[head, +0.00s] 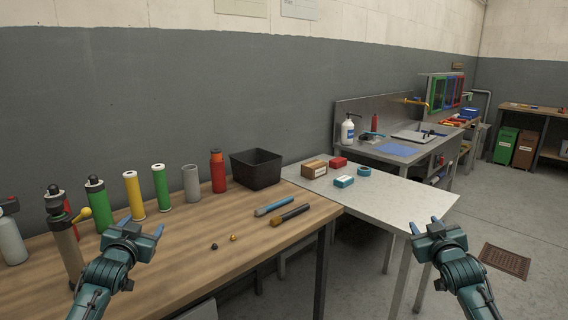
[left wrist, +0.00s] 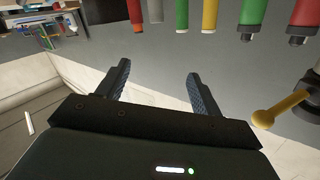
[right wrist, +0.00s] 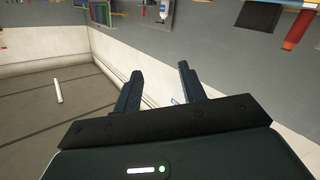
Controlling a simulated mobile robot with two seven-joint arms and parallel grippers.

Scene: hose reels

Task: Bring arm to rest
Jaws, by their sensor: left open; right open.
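My left gripper (head: 134,227) is open and empty, raised in front of the wooden bench at the lower left of the head view. In the left wrist view its two fingers (left wrist: 158,84) stand apart with nothing between them. My right gripper (head: 426,226) is open and empty at the lower right of the head view, over the floor beyond the grey table's near corner. In the right wrist view its fingers (right wrist: 160,88) are also apart with nothing between them.
The wooden bench (head: 190,245) carries several coloured cylinders, a black bin (head: 256,168), two dark-tipped tools (head: 290,215) and two small balls. The grey table (head: 400,192) holds small boxes. Open floor lies right.

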